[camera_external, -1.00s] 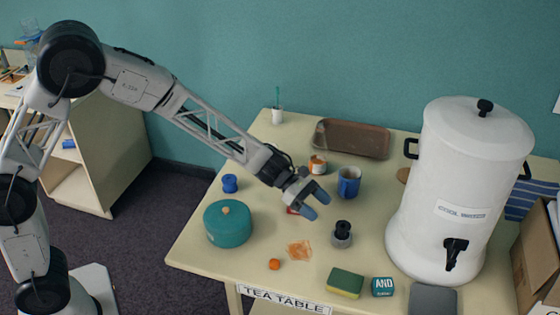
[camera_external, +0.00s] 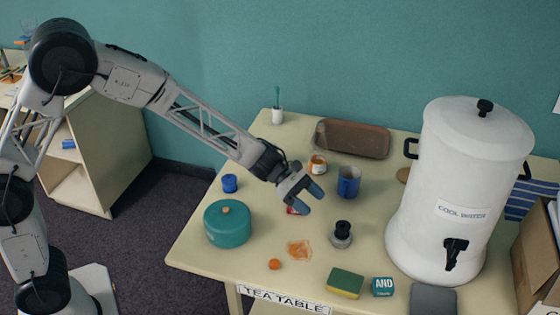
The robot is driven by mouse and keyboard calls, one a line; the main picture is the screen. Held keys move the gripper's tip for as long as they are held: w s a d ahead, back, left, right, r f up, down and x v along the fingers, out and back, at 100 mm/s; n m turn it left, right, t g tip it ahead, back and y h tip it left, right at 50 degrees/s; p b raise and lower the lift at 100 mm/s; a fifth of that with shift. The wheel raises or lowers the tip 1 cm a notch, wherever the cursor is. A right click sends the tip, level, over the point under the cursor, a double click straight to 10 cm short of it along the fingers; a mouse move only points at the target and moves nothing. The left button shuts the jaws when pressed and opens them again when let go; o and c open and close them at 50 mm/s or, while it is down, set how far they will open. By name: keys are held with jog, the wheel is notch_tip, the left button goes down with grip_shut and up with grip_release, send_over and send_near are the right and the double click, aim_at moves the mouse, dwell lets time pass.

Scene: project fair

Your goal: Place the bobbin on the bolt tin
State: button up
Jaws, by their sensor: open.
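A small blue spool-shaped piece (camera_external: 229,183), which looks like the bobbin, stands at the table's left, behind the teal round pot. A black knob-like or spool-like piece (camera_external: 342,229) sits on a low grey round base (camera_external: 341,241) near the table's middle; I cannot tell whether these are one object. A small open container with an orange label (camera_external: 317,165) stands behind my gripper. A small red item (camera_external: 296,210) is partly hidden under my gripper. I cannot tell which item is the bolt tin. My gripper (camera_external: 312,199) is open and empty above the table, left of the black piece.
The teal pot (camera_external: 228,226) stands front left. A blue mug (camera_external: 348,181) and brown tray (camera_external: 352,139) are behind. A large white urn (camera_external: 455,195) blocks the right. An orange ball (camera_external: 274,264), sponge (camera_external: 345,283) and teal AND block (camera_external: 383,287) lie in front.

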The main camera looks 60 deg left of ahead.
jog(key=s+a+r+m+g+y, duration=0.15)
jog(key=s+r+m, duration=0.45)
jog(key=s, duration=0.6)
jog(key=s+a+r+m+g+y, duration=0.1)
jog(key=s+r+m+g+y, duration=0.15)
jog(key=s+r+m, duration=0.65)
jog(key=s+a+m+y, duration=0.2)
jog(key=s+a+m, duration=0.1)
jog(key=s, duration=0.6)
jog(key=s+a+f+m+y, duration=0.1)
jog(key=s+a+m+y, duration=0.1)
jog(key=s, duration=0.7)
jog(key=s+a+f+m+y, duration=0.1)
jog(key=s+a+m+y, duration=0.2)
jog(key=s, duration=0.7)
jog(key=shift+a+m+t+y, duration=0.3)
jog(key=shift+a+y, duration=0.2)
jog(key=shift+a, duration=0.75)
